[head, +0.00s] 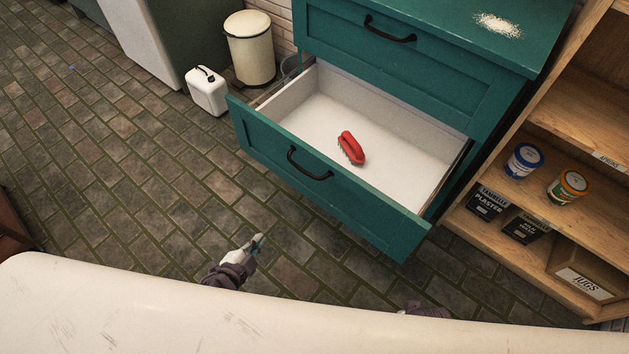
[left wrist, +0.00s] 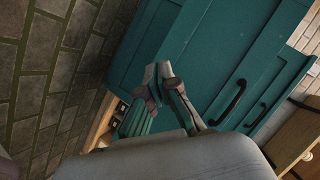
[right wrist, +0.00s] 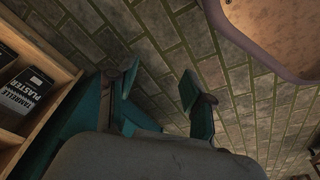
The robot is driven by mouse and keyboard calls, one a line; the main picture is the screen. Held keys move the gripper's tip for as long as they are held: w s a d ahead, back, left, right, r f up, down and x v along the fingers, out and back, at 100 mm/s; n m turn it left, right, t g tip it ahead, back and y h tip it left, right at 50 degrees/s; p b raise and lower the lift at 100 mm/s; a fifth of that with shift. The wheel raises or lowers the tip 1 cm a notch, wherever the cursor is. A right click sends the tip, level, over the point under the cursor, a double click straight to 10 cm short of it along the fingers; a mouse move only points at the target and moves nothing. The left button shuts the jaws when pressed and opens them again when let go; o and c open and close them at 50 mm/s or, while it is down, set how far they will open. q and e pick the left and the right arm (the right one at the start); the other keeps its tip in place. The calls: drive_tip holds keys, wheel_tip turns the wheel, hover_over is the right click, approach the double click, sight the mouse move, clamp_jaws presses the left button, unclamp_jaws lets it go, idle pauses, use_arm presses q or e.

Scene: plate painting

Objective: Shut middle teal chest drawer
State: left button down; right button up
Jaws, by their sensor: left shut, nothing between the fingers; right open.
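The teal chest (head: 470,25) stands at the top right of the head view. Its drawer below the top one (head: 345,205) is pulled far out, with a dark bar handle (head: 308,165) on its front. A red brush (head: 351,148) lies on its white floor. My left gripper (head: 258,240) is shut and empty, in front of the drawer's left part and apart from it in the head view. Teal panels fill much of the left wrist view behind its fingers (left wrist: 162,72). My right gripper (right wrist: 158,85) is open and empty above the floor; the head view shows only a sliver of its arm.
A wooden shelf (head: 575,225) with tubs and boxes stands right of the chest. A cream bin (head: 250,50) and a white canister (head: 207,92) stand to the left. White powder (head: 497,24) lies on the chest top.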

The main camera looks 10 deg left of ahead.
use_arm(q)
drive_tip(key=w+d+r+m+t+h+b, duration=0.3)
drive_tip(key=w+r+m+b, duration=0.15)
drive_tip(key=r, duration=0.25)
drive_tip(key=m+h+b, duration=0.2)
drive_tip(key=m+h, duration=0.2)
drive_tip(key=m, duration=0.3)
approach(321, 160)
drive_tip(key=shift+y, duration=0.4)
drive_tip(key=x, duration=0.6)
drive_tip(key=shift+s+d+r, duration=0.1)
drive_tip(key=shift+d, duration=0.1)
drive_tip(key=shift+w+d, duration=0.35)
drive_tip(key=shift+w, duration=0.25)
use_arm(e)
wheel_tip(321, 160, up, 12)
drive_tip(key=w+t, duration=0.1)
drive_tip(key=w, duration=0.1)
drive_tip(key=shift+f, duration=0.2)
use_arm(q)
drive_tip(key=shift+w, duration=0.1)
